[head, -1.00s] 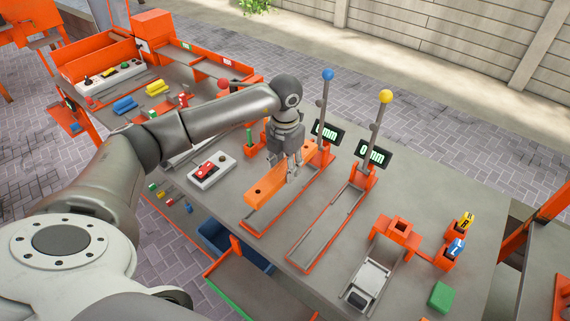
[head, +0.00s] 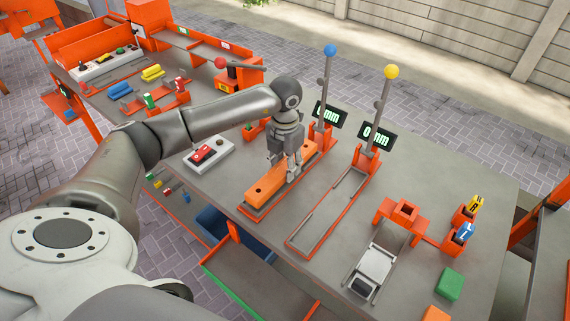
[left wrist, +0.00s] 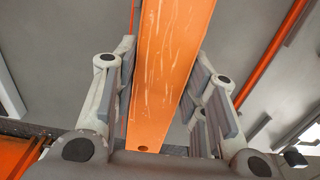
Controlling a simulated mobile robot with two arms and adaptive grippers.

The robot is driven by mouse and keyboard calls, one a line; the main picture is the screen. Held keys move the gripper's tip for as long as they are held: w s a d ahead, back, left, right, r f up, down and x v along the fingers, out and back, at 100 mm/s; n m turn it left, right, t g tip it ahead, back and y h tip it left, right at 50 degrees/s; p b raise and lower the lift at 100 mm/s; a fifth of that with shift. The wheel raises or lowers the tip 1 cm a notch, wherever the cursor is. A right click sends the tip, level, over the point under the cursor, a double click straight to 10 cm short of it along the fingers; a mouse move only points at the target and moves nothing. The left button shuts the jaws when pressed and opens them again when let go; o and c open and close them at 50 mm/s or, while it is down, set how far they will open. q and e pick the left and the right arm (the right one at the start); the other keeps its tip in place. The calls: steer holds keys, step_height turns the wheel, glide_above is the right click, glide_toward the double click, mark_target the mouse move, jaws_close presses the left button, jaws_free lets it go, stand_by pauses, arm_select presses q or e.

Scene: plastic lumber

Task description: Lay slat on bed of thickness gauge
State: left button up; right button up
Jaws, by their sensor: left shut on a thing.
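The orange slat (head: 264,187) is held by my left gripper (head: 290,174) over the bed of the left gauge (head: 258,212), the one with the blue-knobbed lever (head: 330,52). The slat runs along this bed and looks very low; I cannot tell whether it touches. In the left wrist view the slat (left wrist: 166,70) passes between the two finger pads of the gripper (left wrist: 160,95). Its face has pale scratches and a dark hole near the palm end. The right gauge (head: 325,218), with a yellow-knobbed lever (head: 391,72), has an empty bed. My right gripper is not in view.
A white box with a red switch (head: 208,154) stands left of the slat. A grey slide fixture (head: 378,262), an orange block stand (head: 403,210), two labelled holders and a green block (head: 451,284) are at the right. Gauge displays (head: 376,136) stand behind the beds.

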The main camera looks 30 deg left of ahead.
arm_select(q)
steer(key=shift+f+b, duration=0.55)
steer(key=shift+f, duration=0.15)
steer(key=o, duration=1.3)
step_height(320, 180, up, 12)
steer(key=shift+r, duration=0.1)
